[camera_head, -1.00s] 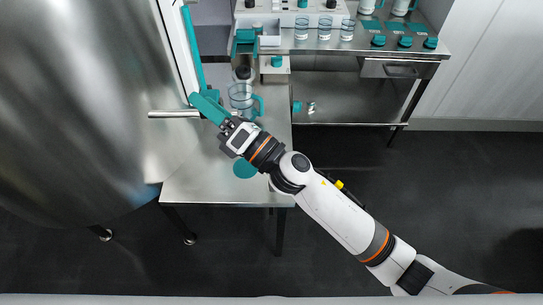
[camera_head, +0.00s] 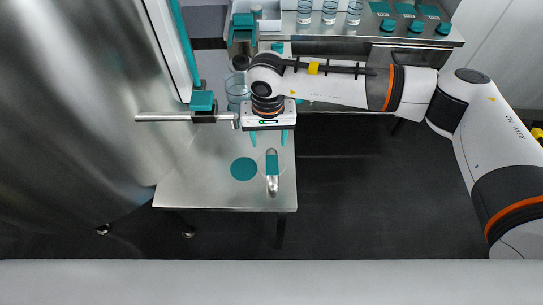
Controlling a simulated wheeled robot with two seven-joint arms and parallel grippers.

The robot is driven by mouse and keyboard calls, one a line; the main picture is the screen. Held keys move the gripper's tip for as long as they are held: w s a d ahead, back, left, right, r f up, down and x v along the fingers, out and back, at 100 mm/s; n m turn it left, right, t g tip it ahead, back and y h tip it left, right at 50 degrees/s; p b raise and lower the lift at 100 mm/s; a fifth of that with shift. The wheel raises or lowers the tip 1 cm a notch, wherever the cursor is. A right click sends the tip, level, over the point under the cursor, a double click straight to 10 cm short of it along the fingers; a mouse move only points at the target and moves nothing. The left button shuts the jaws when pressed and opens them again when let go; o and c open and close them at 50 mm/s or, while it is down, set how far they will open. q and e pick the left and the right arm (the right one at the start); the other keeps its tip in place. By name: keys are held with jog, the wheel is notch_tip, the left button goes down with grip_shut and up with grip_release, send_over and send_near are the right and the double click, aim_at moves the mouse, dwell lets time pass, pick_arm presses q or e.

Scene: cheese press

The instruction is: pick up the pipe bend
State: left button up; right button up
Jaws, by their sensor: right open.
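The pipe bend (camera_head: 272,183) is a small shiny metal tube with a teal band near its top. It is on the steel table (camera_head: 215,190), near the table's right edge, inside a pale circular outline. My right gripper (camera_head: 269,138) is open and empty. Its two teal fingers point down the picture toward the bend, one to each side of its line. A gap shows between the fingertips and the bend. My left gripper is not in view.
A horizontal metal pipe (camera_head: 160,117) with a teal-capped valve (camera_head: 202,102) reaches from the large steel vat (camera_head: 80,130) to beside my gripper. A glass jug (camera_head: 237,88) stands behind it. A teal disc (camera_head: 243,169) lies left of the bend. Open floor is to the right.

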aim_at(269, 152)
jog(key=shift+w+f, duration=0.45)
jog(key=shift+f, duration=0.25)
notch_tip(269, 152, down, 5)
jog(key=shift+s+f+b, duration=0.1)
jog(key=shift+b, duration=1.05)
jog(key=f, duration=0.3)
jog(key=f+b, duration=0.1)
jog(key=shift+d+f, duration=0.3)
jog(key=shift+f, duration=0.45)
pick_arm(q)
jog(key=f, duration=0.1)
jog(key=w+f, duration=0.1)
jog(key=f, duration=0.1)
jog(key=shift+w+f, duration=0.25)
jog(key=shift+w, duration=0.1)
pick_arm(e)
jog(key=shift+c, duration=0.4)
jog(key=shift+w+r, duration=0.1)
jog(key=shift+w, duration=0.1)
grip_shut()
